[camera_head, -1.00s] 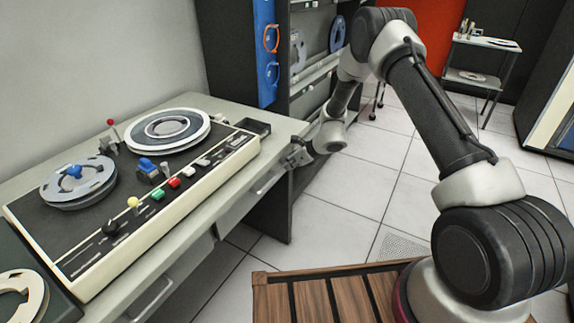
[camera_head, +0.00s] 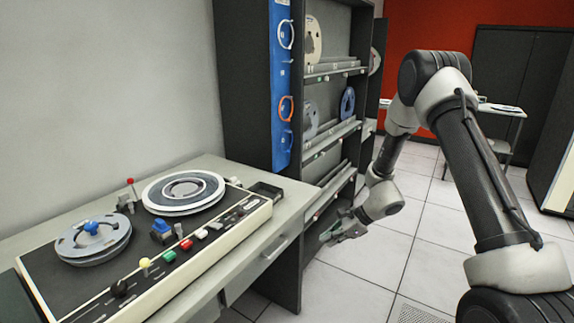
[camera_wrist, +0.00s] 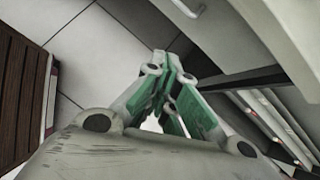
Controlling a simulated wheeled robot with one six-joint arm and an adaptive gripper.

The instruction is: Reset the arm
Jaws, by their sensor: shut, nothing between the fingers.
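My gripper (camera_head: 326,236) hangs at the end of my bent arm, to the right of the desk and in front of the shelf rack in the head view. In the wrist view the green-sided fingers of my gripper (camera_wrist: 172,60) come together at their tips, with nothing held between them. Floor tiles and the dark rack edge show beyond the fingertips.
A desk (camera_head: 290,205) at left carries a tape deck (camera_head: 215,255) with two reels and coloured knobs. A tall dark rack (camera_head: 245,85) with reels on shelves stands behind it. A small side table (camera_head: 512,112) stands farther back. Tiled floor (camera_head: 400,245) is open at right.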

